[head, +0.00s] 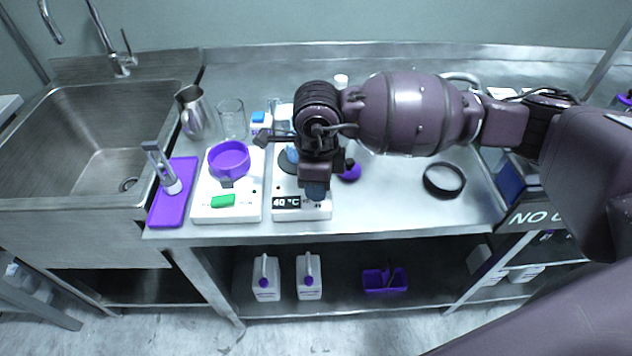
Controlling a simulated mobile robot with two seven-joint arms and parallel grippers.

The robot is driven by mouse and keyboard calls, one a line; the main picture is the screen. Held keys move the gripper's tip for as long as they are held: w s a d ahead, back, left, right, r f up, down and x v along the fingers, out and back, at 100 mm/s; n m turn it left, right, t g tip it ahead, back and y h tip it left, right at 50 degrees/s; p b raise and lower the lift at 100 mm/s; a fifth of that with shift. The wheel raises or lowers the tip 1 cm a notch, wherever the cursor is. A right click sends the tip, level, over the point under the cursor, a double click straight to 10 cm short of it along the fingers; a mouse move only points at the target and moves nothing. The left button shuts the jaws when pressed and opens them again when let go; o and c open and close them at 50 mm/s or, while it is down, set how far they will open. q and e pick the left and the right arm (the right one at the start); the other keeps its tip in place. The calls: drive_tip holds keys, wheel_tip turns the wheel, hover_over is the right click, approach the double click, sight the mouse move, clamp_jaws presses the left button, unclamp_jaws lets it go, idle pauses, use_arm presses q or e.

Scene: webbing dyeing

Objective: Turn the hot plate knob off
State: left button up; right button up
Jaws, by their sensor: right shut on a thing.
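The hot plate (288,211) is a white unit on the steel counter, with a front display (287,202) reading 40 °C. My right gripper (316,190) reaches down from above onto the right end of its front panel, beside the display. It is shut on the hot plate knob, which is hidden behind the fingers. My right arm also covers most of the hot plate's top and what stands there; a bit of blue shows at its left. My left gripper is not in view.
Left of the hot plate stand a white scale (240,205) with a purple bowl (228,160), and a purple tray (172,207) holding a grey-white device. A pitcher (195,113) and beaker (232,120) stand behind.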

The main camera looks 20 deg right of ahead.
drive_tip(key=n+b, duration=0.1)
drive_tip(key=n, duration=0.2)
drive_tip(key=shift+n, duration=1)
drive_tip(key=o, duration=0.9)
drive_tip(key=shift+r, duration=0.5)
wheel_tip(320, 180, up, 8)
drive_tip(key=shift+r+p, duration=0.15)
drive_tip(key=shift+p, duration=0.15)
drive_tip(key=shift+r, duration=0.8)
